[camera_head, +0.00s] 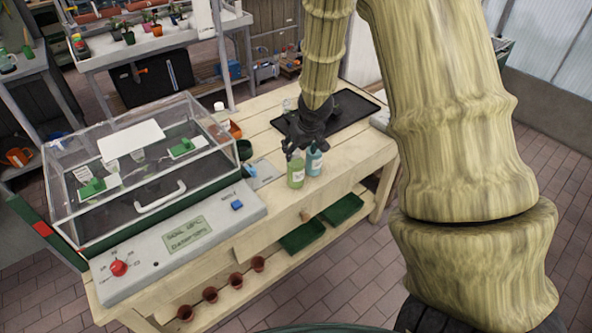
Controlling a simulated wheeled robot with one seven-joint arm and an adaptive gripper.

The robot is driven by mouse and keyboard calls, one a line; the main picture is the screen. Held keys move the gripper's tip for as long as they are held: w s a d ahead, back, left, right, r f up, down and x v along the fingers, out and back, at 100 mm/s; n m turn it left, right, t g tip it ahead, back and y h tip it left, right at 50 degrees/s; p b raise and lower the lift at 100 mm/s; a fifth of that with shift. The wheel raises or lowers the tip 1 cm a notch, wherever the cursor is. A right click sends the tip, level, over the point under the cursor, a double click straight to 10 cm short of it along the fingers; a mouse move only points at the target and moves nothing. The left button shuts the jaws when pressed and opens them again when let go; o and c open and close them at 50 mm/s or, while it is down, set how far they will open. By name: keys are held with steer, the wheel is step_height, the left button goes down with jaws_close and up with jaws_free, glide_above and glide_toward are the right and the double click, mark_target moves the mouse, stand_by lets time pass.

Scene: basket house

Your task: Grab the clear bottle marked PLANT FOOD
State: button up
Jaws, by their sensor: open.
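Two small bottles with pale labels stand close together near the front edge of the wooden workbench (352,150). One is a green bottle (296,176), the other a blue-teal bottle (315,163) just right of it. The labels are too small to read, so I cannot tell which is marked PLANT FOOD. A small pale, glassy item (289,104) shows behind my arm, partly hidden. My dark gripper (303,150) is open and points down at the tops of the two bottles. Its fingers partly cover them, and I cannot tell if they touch.
A clear-lidded propagator (150,160) with a grey control panel fills the bench's left side. A black tray (350,108) lies behind my gripper. A blue-and-white item (264,172) and a dark green pot (244,150) lie left of the bottles. Bare bench lies to their right.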

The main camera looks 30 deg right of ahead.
mark_target(298, 154)
steer(key=x, duration=0.4)
steer(key=shift+a, duration=0.1)
steer(key=shift+p+x, duration=0.85)
steer(key=shift+x, duration=2.1)
steer(key=shift+w, duration=0.1)
steer(key=shift+r, duration=0.1)
steer(key=c, duration=1)
